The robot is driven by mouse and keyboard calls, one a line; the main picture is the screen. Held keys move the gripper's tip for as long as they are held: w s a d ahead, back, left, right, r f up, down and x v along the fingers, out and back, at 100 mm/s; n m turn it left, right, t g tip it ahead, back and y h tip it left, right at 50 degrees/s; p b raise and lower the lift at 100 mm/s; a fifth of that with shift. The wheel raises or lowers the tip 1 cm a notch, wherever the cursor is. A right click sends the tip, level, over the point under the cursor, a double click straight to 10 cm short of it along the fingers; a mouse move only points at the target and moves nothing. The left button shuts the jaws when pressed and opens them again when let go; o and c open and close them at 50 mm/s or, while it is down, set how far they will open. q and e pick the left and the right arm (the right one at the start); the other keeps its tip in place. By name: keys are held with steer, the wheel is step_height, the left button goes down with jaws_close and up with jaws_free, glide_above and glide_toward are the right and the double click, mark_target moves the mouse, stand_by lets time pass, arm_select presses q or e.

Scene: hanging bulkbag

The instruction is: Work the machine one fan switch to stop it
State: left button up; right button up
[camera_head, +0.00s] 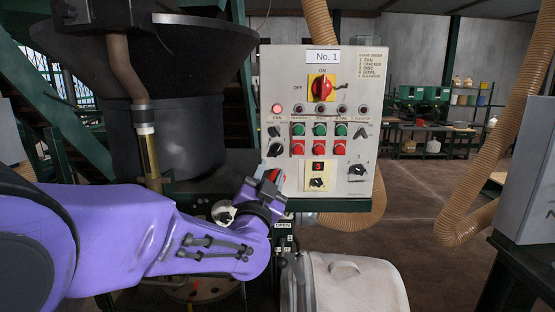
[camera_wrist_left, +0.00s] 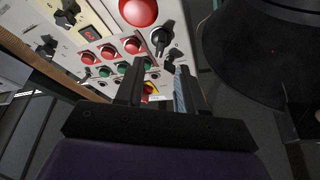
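The machine one control panel (camera_head: 330,75), labelled No. 1, faces me. Its red fan lamp (camera_head: 277,108) looks lit. Below the FAN label is a black fan switch knob (camera_head: 274,131), with another black knob (camera_head: 274,150) under it. Both knobs also show in the left wrist view, where the panel appears upside down. My left gripper (camera_wrist_left: 159,68) is open, with its two fingers apart and pointing at the panel near these knobs. Contact with a knob cannot be told. In the head view my left wrist is below the knobs and covers most of a red button (camera_wrist_left: 137,12).
A red main switch (camera_head: 321,88) on yellow and rows of green and red buttons (camera_head: 319,147) sit right of the knobs. A black hopper (camera_head: 150,60) stands at the left. A pale container (camera_head: 350,285) is below the panel. A ribbed hose (camera_head: 475,210) hangs at the right.

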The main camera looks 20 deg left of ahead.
mark_target(277, 153)
arm_select(q)
steer(key=p+x, duration=0.2)
steer(key=x, duration=0.4)
steer(key=shift+w+a+r+p, duration=0.1)
steer(key=shift+w+a+p, duration=0.05)
steer(key=shift+w+p, duration=0.2)
jaws_close()
arm_select(e)
step_height(277, 153, up, 4)
steer(key=shift+f, duration=0.15)
